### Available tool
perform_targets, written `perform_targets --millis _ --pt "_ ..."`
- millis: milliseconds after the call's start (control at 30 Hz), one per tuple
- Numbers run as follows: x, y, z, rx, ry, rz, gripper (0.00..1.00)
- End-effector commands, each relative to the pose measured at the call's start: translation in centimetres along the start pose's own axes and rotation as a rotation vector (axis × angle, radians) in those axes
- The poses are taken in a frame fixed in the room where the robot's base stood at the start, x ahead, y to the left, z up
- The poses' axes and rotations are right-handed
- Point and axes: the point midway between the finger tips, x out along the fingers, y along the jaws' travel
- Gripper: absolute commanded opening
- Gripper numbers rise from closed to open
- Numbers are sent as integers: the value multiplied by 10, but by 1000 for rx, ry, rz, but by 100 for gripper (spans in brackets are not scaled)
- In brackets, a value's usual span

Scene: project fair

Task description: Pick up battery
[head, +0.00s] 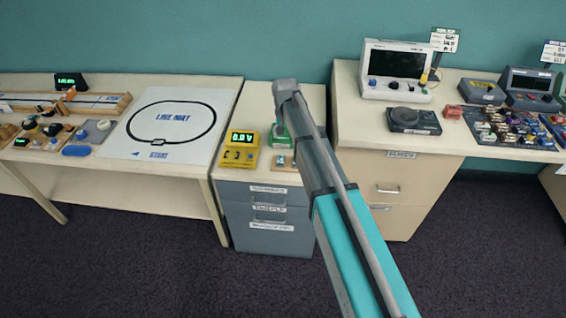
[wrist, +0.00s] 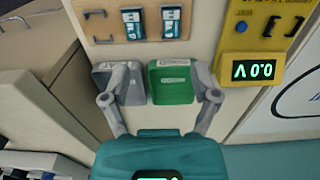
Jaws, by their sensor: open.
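In the wrist view, two small teal-and-white upright-labelled pieces, which look like batteries (wrist: 131,22) (wrist: 171,22), lie side by side on a wooden holder (wrist: 101,25) at the top. My gripper (wrist: 160,76) is open and empty, pointing toward the cabinet top, with the holder beyond its fingertips. A green labelled box (wrist: 171,84) and a grey labelled box (wrist: 119,77) lie between and beside the fingers; contact cannot be told. In the head view, my arm hides part of this area.
A yellow meter (head: 240,148) reading 0.0 V stands beside the holder; it also shows in the wrist view (wrist: 252,50). Consoles (head: 400,68) and small parts crowd the right counter.

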Motion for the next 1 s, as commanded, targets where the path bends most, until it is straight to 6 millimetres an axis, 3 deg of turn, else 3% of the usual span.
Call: perform_targets --millis 33,167,633,1000 --pt "1 -11 -9 -1 0 0 78" --pt "2 -20 -14 3 0 0 78" --pt "5 -19 -13 3 0 0 78" --pt "30 -18 -13 4 0 0 78"
